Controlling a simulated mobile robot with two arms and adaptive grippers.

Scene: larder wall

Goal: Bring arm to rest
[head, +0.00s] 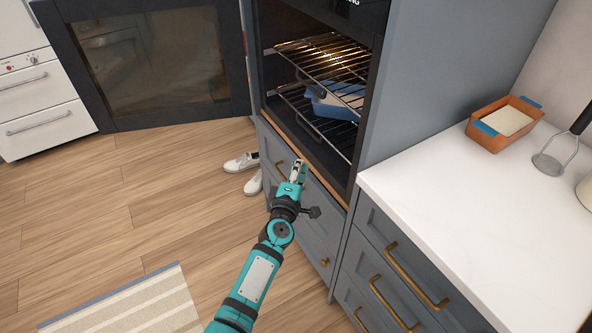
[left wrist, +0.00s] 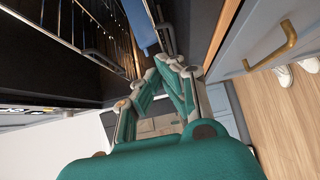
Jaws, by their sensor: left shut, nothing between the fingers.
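My left gripper (head: 298,171) is shut and empty, in front of the open oven (head: 322,143) at the height of its lower edge. The teal arm reaches up to it from the bottom of the head view. In the left wrist view the gripper's fingertips (left wrist: 171,62) are together, with nothing between them. My right gripper is in neither view.
The oven door (head: 150,60) stands wide open to the left. A blue dish (head: 335,98) is on an oven rack. White shoes (head: 241,163) stand on the floor by the cabinet. An orange dish (head: 504,123) and a masher (head: 549,163) are on the white counter (head: 450,210).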

